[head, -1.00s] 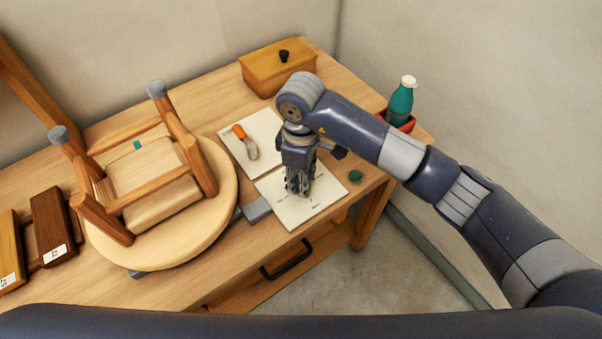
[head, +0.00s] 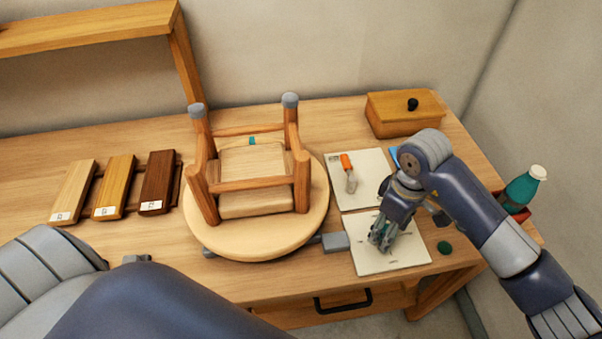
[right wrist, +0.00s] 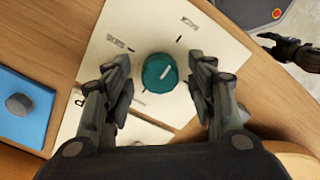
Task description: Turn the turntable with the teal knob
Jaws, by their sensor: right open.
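The teal knob (right wrist: 160,72), with a white pointer line, stands on a cream panel (head: 400,258) bearing printed marks. My right gripper (head: 381,246) is over this panel. In the right wrist view my right gripper (right wrist: 164,88) is open, with one finger on each side of the knob and gaps visible; contact is not clear. In the head view the fingers mostly hide the knob. The round wooden turntable (head: 254,246) carries an upturned wooden seat (head: 255,183) with grey-capped legs and a teal mark.
A grey block (head: 335,242) sits between turntable and panel. An orange-handled tool (head: 348,172) lies on another sheet. A lidded wooden box (head: 402,113), a teal bottle (head: 524,187) and a green disc (head: 445,247) are at right. Wood samples (head: 115,186) lie left. A drawer handle (head: 343,300) juts out in front.

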